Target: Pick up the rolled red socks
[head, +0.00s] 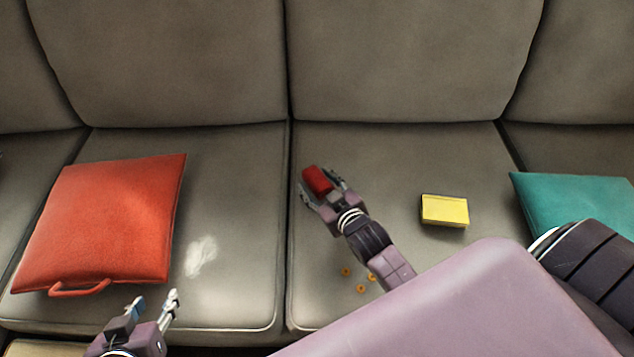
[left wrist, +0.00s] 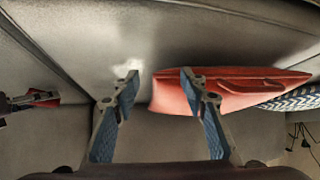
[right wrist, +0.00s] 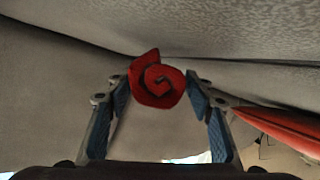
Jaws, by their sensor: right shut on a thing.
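The rolled red socks (head: 317,180) are between the fingers of my right gripper (head: 322,188), over the right-hand seat cushion of the sofa. In the right wrist view the roll (right wrist: 157,80) shows its spiral end, with a finger of the right gripper (right wrist: 160,90) on each side of it. The right gripper is shut on the roll. In the head view I cannot tell whether the roll still touches the cushion. My left gripper (head: 155,305) is open and empty at the front edge of the left seat cushion. Its two spread fingers (left wrist: 160,95) show in the left wrist view.
An orange-red cushion (head: 105,220) with a handle lies on the left seat. A pale smear (head: 201,256) is beside it. A yellow block (head: 445,210) lies right of my right gripper, and several small orange rings (head: 361,288) lie near the front. A teal cushion (head: 580,205) is at the right.

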